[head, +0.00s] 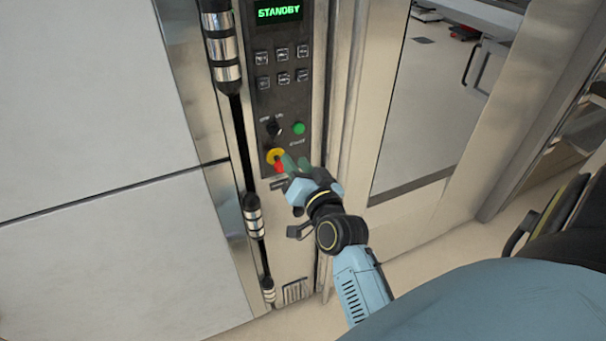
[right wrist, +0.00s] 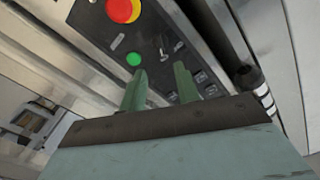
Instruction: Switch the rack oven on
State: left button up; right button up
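The rack oven's control panel (head: 285,95) is a dark vertical strip with a display (head: 278,12) reading STANDBY in green. Below several small buttons are a black rotary switch (head: 272,128), a green round button (head: 299,128) and a red emergency stop on a yellow base (head: 276,156). My right gripper (head: 289,162) is in front of the panel beside the emergency stop. In the right wrist view its two green fingers (right wrist: 158,88) stand apart with nothing between them; the green button (right wrist: 134,59), switch (right wrist: 165,50) and red stop (right wrist: 122,9) show beyond the fingertips. My left gripper is not in view.
A pale wall (head: 90,100) lies to the left, with a black and chrome vertical bar (head: 236,130) beside the panel. A steel-framed oven door with a glass window (head: 425,110) is to the right. Open floor (head: 445,235) shows below the door.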

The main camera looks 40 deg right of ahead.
jog(key=shift+v, duration=1.55)
